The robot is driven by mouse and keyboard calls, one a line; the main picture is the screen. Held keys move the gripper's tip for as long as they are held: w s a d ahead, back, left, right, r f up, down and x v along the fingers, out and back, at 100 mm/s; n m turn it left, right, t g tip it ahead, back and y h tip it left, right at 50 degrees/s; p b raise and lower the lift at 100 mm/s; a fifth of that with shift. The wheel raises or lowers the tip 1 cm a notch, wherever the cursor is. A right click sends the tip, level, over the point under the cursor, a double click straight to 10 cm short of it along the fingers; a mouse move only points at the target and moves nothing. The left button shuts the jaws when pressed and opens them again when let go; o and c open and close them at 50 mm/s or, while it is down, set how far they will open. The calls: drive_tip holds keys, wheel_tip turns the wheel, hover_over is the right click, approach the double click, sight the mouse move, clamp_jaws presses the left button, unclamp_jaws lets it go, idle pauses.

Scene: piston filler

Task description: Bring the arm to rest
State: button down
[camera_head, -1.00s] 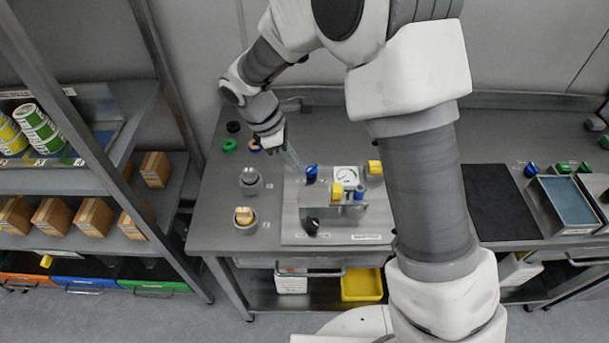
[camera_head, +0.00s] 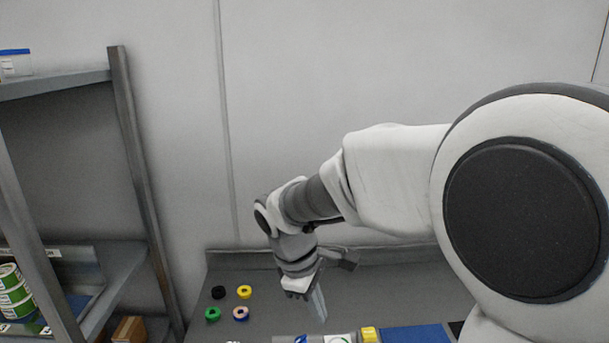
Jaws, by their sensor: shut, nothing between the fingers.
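My arm reaches in from the right and bends down at the wrist over the back of the grey bench (camera_head: 265,262). My gripper (camera_head: 317,307) points down above the bench, to the right of several small rings. It is shut and holds nothing. The lower part of the bench and most of the filler machine on it lie below the picture's edge.
A metal shelf rack (camera_head: 135,150) stands at left. The wall above is bare.

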drive_tip(key=s+d+r+m+t+y, duration=0.1)
drive_tip(key=s+d+r+m, duration=0.3)
drive_tip(key=s, duration=0.4)
drive_tip(key=s+d+r+m+t+y, duration=0.2)
drive_tip(key=s+d+r+m+t, duration=0.1)
drive_tip(key=s+d+m, duration=0.4)
drive_tip(key=shift+s+d+r+m, duration=0.25)
drive_tip(key=shift+s+r+m, duration=0.15)
drive_tip(key=shift+r+m, duration=0.6)
drive_tip(key=shift+f, duration=0.15)
